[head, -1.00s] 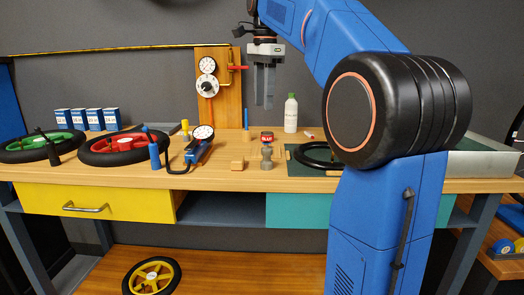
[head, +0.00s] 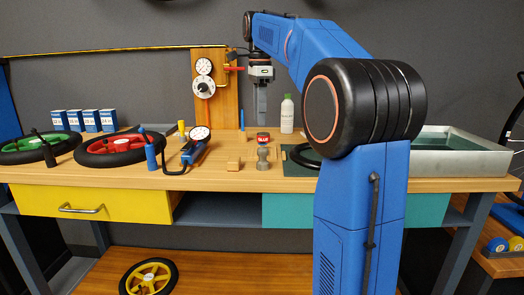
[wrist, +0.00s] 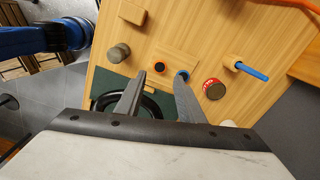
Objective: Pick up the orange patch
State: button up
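The orange patch (wrist: 159,67) shows in the wrist view as a small disc with an orange rim and a dark middle. It lies on a pale wooden area of the bench top, beside a similar blue patch (wrist: 182,75). I cannot make out the orange patch in the head view. My gripper (wrist: 159,77) is open, its two fingers apart with nothing between them. In the wrist picture, the orange patch appears between the fingertips, just beyond them. In the head view my gripper (head: 261,122) points down above the back part of the bench.
A red glue tin (wrist: 214,89), a blue-handled tool (wrist: 252,71), a grey metal piece (wrist: 119,52) and a wooden block (wrist: 132,12) stand near the patches. A black tyre (wrist: 150,106) lies on a green mat. A white bottle (head: 287,115) stands near my gripper in the head view.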

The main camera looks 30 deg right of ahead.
notch_tip(320, 180, down, 4)
jog(key=shift+r, duration=0.15)
jog(key=shift+s+d+f, duration=0.1)
jog(key=shift+d+f, duration=0.1)
jog(key=shift+f, duration=1.1)
jog(key=shift+d+f, duration=0.2)
jog(key=shift+f, duration=1.1)
jog(key=shift+f, duration=0.25)
jog(key=c, duration=0.8)
